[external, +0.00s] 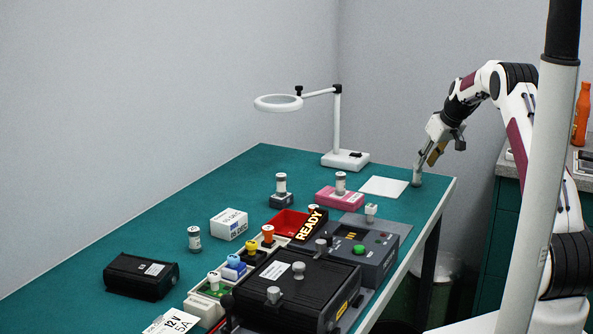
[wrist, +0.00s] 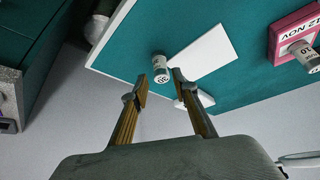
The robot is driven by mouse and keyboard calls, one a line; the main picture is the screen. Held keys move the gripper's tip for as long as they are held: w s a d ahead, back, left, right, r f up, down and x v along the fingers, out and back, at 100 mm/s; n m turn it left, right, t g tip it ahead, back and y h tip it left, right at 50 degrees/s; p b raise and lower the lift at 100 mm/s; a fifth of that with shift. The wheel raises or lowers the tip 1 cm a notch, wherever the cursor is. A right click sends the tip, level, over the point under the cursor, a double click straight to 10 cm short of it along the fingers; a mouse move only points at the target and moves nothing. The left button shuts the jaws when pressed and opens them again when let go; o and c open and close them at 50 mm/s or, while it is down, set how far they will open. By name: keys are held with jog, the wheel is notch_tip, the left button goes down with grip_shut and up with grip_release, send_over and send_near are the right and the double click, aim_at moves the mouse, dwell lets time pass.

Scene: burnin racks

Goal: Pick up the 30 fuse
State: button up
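A small white fuse with grey ends (wrist: 160,68) stands near the bench edge. It shows in the wrist view just beyond and between my fingertips; its label is too small to read for certain. It also shows in the external view (external: 417,180), at the tip of my gripper (external: 428,161). My gripper (wrist: 160,83) is open, with gaps on both sides of the fuse. Other fuses stand on a pink block (external: 330,201), on a dark block (external: 281,202) and on the bench (external: 194,238). I cannot read a 30 on any.
A white card (external: 384,187) lies close beside the nearest fuse. A magnifier lamp (external: 345,160) stands behind it. A grey device with a green button (external: 371,258), a black box (external: 300,285) and a red bin (external: 286,223) crowd the front. The bench's back left is clear.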

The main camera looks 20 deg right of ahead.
aim_at(417, 174)
jog(key=shift+x, duration=0.95)
jog(key=shift+x, duration=2.6)
jog(key=shift+r, duration=0.1)
grip_shut()
